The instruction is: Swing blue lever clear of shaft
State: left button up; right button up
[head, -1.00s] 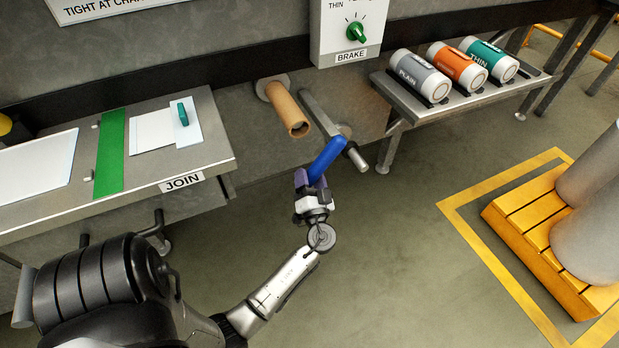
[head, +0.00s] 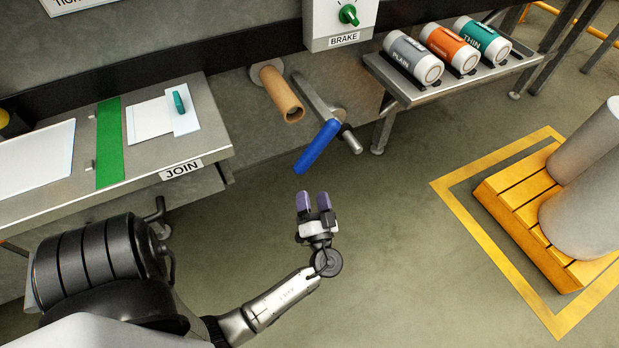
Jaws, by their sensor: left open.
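The blue lever (head: 317,147) slants down and to the left from the end of a grey metal arm (head: 311,96) on the machine's front. A metal shaft stub (head: 350,139) sticks out just right of the lever's upper end. A brown cardboard tube (head: 282,97) points outward to the left of the grey arm. My left gripper (head: 314,202) is open and empty, with its purple fingertips pointing up, a short gap below the lever's lower end. It does not touch the lever. My right gripper is not in view.
The JOIN table (head: 217,140) is at left with paper sheets and a green strip. A shelf (head: 452,86) at upper right bears grey, orange and teal rolls. A yellow pallet (head: 541,219) with large pale rolls stands at right. The floor around my gripper is clear.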

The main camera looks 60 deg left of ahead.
pick_arm(q)
jog(key=shift+v, duration=1.55)
notch_tip(320, 180, down, 6)
jog(key=s+d+m+g+h, duration=0.2)
jog(key=m+g+h, duration=0.15)
jog(key=h, duration=0.65)
jog(key=s+d+r+m+t+h+p, duration=0.1)
jog(key=s+d+r+m+h+p, duration=0.1)
jog(key=d+r+h+p, duration=0.55)
jog(key=s+d+r+m+t+h+p, duration=0.2)
jog(key=d+r+h+p, duration=0.15)
jog(key=r+p, duration=0.7)
jog(key=s+r+g+p, duration=0.1)
jog(key=s+r+p, duration=0.2)
jog(key=r+p, duration=0.3)
jog(key=s+r+m+g+p, duration=0.1)
jog(key=s+r+p, duration=0.2)
jog(key=r+p, duration=0.3)
jog(key=s+r+g+p, duration=0.1)
jog(key=s+r+p, duration=0.2)
jog(key=r+p, duration=0.3)
notch_tip(320, 180, up, 35)
jog(key=p, duration=3.4)
jog(key=shift+w+t+p, duration=0.35)
jog(key=shift+w+p, duration=0.05)
jog(key=shift+w, duration=0.05)
